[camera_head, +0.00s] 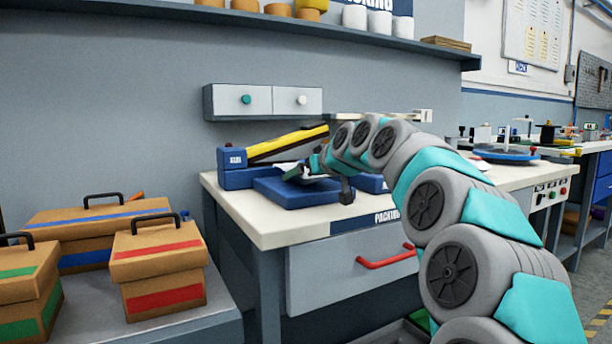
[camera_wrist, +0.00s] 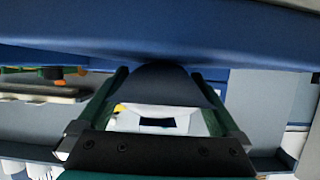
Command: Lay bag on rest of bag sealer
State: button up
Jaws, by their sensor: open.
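The bag sealer (camera_head: 232,170) stands on the packing bench, blue with a yellow arm (camera_head: 288,143) tilted up to the right. Its flat blue rest (camera_head: 300,194) lies in front. My gripper (camera_head: 306,172) is low over the rest, jaws open. A small whitish piece (camera_head: 288,168), probably the bag, shows beside the fingers; I cannot tell if it touches the rest. In the wrist view my open gripper (camera_wrist: 160,76) has a broad blue surface (camera_wrist: 160,35) close ahead of it. A dark rounded shape and pale pieces show between the fingers, not clearly identifiable.
The packing bench (camera_head: 270,226) has a drawer with a red handle (camera_head: 386,258). Lidded boxes (camera_head: 158,262) stand at the left. A small two-drawer unit (camera_head: 264,101) and a shelf (camera_head: 250,22) are on the wall above. My arm hides the bench's middle.

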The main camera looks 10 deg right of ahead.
jog(key=shift+r, duration=0.2)
jog(key=v, duration=1.2)
